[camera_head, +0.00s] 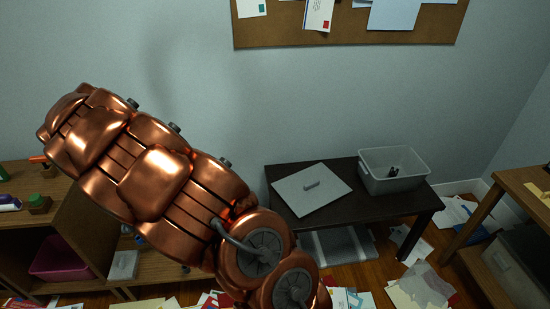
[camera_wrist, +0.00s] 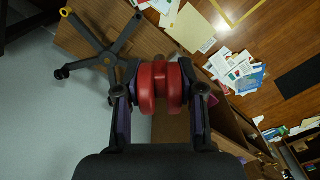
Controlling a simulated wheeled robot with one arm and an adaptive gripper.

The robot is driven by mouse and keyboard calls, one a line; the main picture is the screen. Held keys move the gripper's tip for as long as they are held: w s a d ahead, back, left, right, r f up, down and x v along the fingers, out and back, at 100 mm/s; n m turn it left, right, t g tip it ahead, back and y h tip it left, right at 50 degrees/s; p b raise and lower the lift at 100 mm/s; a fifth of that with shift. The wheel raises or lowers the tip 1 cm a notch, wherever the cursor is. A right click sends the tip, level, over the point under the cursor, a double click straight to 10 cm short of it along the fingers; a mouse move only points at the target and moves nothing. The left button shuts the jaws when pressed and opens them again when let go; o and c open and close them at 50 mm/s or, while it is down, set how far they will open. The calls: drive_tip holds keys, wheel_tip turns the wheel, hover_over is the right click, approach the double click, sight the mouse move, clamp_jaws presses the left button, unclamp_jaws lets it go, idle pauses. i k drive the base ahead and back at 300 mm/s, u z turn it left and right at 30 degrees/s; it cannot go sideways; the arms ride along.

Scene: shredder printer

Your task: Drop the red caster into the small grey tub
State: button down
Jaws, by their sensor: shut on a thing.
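The red caster (camera_wrist: 160,82) is in the wrist view, held between the two dark fingers of my gripper (camera_wrist: 161,90). The gripper is shut on it, one finger on each side. In the head view my copper arm fills the left and middle, and neither the gripper nor the caster can be made out. A grey translucent tub (camera_head: 394,182) stands open on the right end of a dark table (camera_head: 345,213), with a small dark object inside. No tub can be made out in the wrist view.
A wooden shelf unit (camera_head: 80,225) stands at left, and a wooden table (camera_head: 515,190) at right. Papers litter the floor. A dark star-shaped chair base (camera_wrist: 108,52) shows in the wrist view.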

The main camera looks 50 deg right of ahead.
sight(379, 173)
drive_tip(key=z, duration=2.25)
drive_tip(key=k, duration=1.25)
drive_tip(key=z, duration=0.55)
drive_tip(key=i, duration=1.65)
drive_tip(key=u, duration=0.95)
drive_tip(key=i, duration=0.5)
drive_tip(key=u, duration=0.45)
